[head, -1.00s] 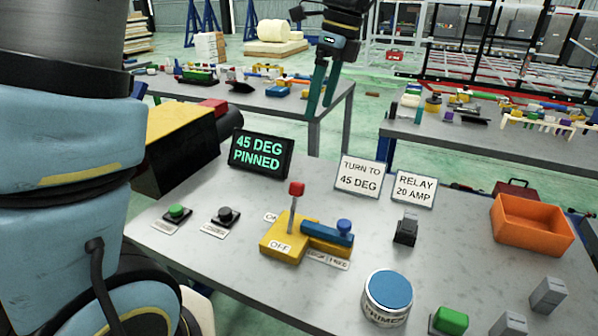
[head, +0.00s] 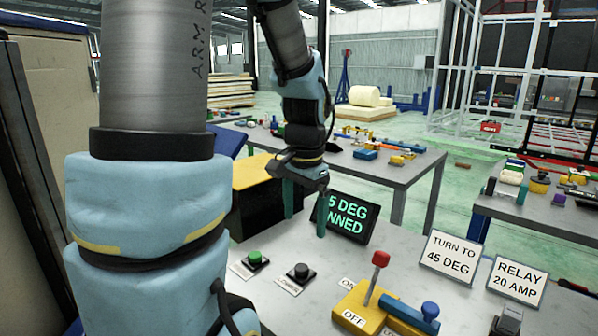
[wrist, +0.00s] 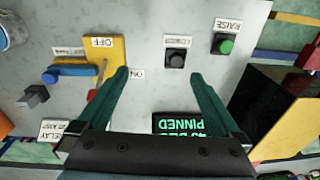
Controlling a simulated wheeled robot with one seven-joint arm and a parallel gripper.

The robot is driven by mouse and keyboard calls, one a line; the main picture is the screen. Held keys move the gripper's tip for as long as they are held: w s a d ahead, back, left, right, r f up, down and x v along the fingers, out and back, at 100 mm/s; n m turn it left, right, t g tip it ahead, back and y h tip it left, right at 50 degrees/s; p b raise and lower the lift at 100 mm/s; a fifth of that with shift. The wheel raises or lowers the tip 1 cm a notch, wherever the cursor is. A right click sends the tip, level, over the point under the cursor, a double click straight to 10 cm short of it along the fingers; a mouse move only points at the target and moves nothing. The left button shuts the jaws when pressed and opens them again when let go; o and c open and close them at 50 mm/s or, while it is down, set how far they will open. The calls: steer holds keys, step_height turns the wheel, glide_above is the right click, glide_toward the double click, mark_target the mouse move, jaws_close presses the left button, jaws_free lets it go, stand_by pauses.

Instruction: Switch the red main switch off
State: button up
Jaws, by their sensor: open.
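The main switch is a lever with a red knob (head: 380,258) on a yellow base (head: 358,302). The lever stands up, slightly tilted, between an ON label (head: 347,283) behind and an OFF label (head: 353,318) in front. In the wrist view the red knob (wrist: 91,95) and yellow base (wrist: 116,50) lie left of the fingers, with the left fingertip close beside the base in the picture. My gripper (head: 305,222) is open and empty, pointing down in front of the display, to the left of the switch and above it. It also shows in the wrist view (wrist: 158,75).
A blue handle (head: 408,312) is beside the lever on the yellow base. Green (head: 255,258) and black (head: 301,271) push buttons sit left of the switch. A display (head: 345,217) reading "45 DEG PINNED" and sign cards (head: 451,255) stand behind. Grey tabletop between is clear.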

steer(key=s+a+f+n+b, duration=0.1)
steer(key=s+a+f+n, duration=0.3)
steer(key=a+n, duration=0.4)
steer(key=shift+s+f+t, duration=0.15)
steer(key=shift+f+t, duration=0.25)
steer(key=shift+f, duration=0.4)
